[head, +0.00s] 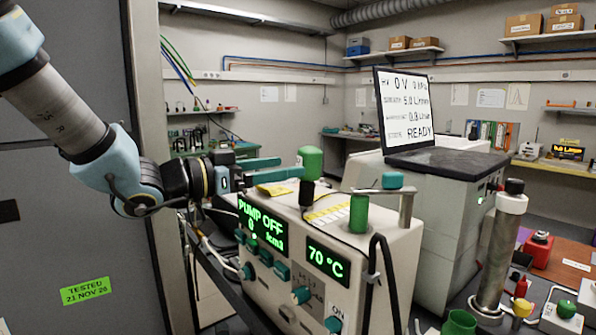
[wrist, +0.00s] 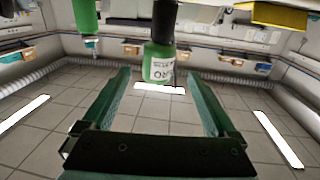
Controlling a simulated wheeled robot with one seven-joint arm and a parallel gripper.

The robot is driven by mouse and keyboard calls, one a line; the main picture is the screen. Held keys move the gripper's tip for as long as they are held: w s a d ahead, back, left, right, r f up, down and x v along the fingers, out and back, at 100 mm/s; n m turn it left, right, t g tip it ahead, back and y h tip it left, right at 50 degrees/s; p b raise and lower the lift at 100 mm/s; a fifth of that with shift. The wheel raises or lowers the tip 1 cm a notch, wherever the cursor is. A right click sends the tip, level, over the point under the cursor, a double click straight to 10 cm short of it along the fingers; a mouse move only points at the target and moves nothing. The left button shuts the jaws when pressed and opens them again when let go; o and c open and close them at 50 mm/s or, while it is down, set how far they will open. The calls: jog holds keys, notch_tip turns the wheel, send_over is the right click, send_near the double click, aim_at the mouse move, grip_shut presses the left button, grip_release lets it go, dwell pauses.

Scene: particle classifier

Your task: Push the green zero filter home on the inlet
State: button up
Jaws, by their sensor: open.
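The green zero filter (head: 311,158) stands about upright above the top of the beige instrument (head: 378,258) in the head view. In the inverted wrist view the filter (wrist: 160,62) shows a white label and a dark neck. A black piece (head: 306,193) shows just below it in the head view; I take this to be the inlet, and cannot tell how far the filter sits on it. My gripper (head: 292,166) is open, its teal fingers pointing right toward the filter. In the wrist view the filter appears between the fingertips, apart from both.
A second green cylinder (head: 359,213) stands on the instrument's near right corner, beside a metal post (head: 406,208). A yellow cloth (head: 277,189) lies on top below my fingers. A black hose (head: 376,275) loops in front. A screen (head: 405,108) stands behind.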

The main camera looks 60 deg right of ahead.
jog(key=shift+b+v, duration=0.35)
jog(key=shift+v, duration=2.05)
jog(key=w+a+f+n+t+y, duration=0.1)
jog(key=w+a+f+n+t, duration=0.25)
jog(key=w, duration=0.35)
jog(key=w+a+f+n+t+y, duration=0.25)
jog(key=w+a+t, duration=0.2)
jog(key=w, duration=0.35)
jog(key=w+a+f+n+t+y, duration=0.1)
jog(key=w+a+f+n+t, duration=0.2)
jog(key=w+t, duration=0.3)
jog(key=w+a+f+n+y, duration=0.35)
jog(key=w+a, duration=0.25)
jog(key=a, duration=0.4)
jog(key=a+f+n+y, duration=0.2)
jog(key=a+f+y, duration=0.1)
jog(key=a, duration=0.5)
jog(key=a+f+n+y, duration=0.3)
jog(key=a+f, duration=0.1)
jog(key=a, duration=0.5)
jog(key=s+a+f+n+g+y, duration=0.2)
jog(key=s+a+f+n+g, duration=0.1)
jog(key=s+a, duration=0.6)
jog(key=shift+s+a+n+g, duration=0.15)
jog(key=shift+s+n+g, duration=0.45)
jog(key=shift+g, duration=0.4)
